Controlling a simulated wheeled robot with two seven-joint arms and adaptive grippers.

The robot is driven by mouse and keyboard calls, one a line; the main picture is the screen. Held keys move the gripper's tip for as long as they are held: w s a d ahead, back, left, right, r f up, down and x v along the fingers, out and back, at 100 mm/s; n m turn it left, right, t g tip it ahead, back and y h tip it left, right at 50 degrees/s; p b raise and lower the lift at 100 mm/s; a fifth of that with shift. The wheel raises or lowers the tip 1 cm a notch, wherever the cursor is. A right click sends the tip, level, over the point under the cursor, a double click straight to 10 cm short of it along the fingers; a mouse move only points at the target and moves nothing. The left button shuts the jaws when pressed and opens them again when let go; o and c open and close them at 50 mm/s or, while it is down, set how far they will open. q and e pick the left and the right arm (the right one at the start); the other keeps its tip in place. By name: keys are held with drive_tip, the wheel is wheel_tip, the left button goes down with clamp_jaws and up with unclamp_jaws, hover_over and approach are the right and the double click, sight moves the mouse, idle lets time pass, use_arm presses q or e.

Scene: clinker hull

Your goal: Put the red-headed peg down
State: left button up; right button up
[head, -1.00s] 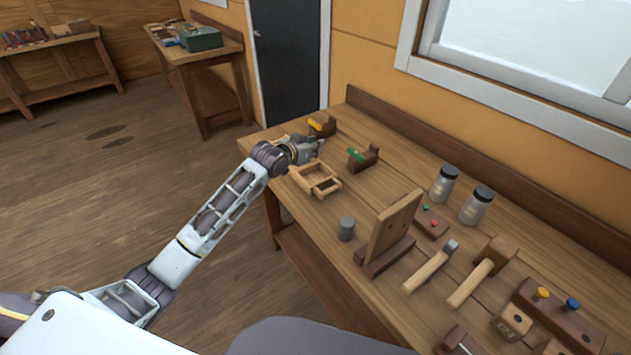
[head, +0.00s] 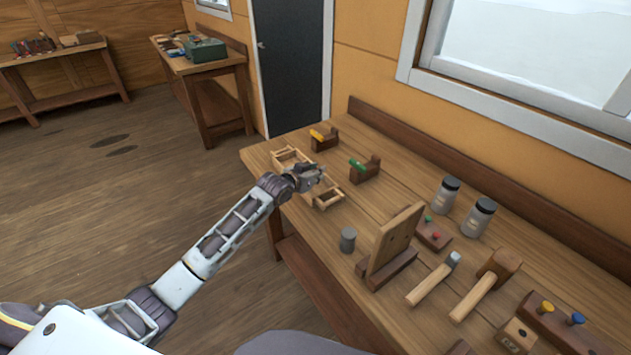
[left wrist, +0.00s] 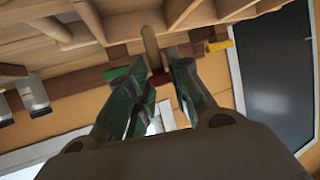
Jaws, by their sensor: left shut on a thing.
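The red-headed peg (left wrist: 159,80) is between the fingers of my left gripper (left wrist: 155,88) in the left wrist view. Its red head is at the fingertips and its pale wooden shaft extends past them. In the head view my left gripper (head: 312,174) is shut over the middle of the wooden tray with compartments (head: 328,200), which it partly hides. The peg cannot be made out there. I cannot tell whether the peg touches the tray. My right gripper is not in view.
Beyond the tray are a yellow-topped block (head: 325,143) and a green-topped block (head: 365,172). A grey cylinder (head: 347,240), an upright board (head: 395,240), two jars (head: 445,195), a small peg block (head: 434,238) and mallets (head: 435,280) fill the nearer bench.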

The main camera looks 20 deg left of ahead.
use_arm(q)
drive_tip(key=shift+f, duration=0.2)
wheel_tip(320, 180, down, 2)
drive_tip(key=shift+f, duration=0.8)
drive_tip(key=o, duration=0.6)
drive_tip(key=shift+o, duration=0.4)
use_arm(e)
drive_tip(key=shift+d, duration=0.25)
use_arm(q)
drive_tip(key=shift+r, duration=0.2)
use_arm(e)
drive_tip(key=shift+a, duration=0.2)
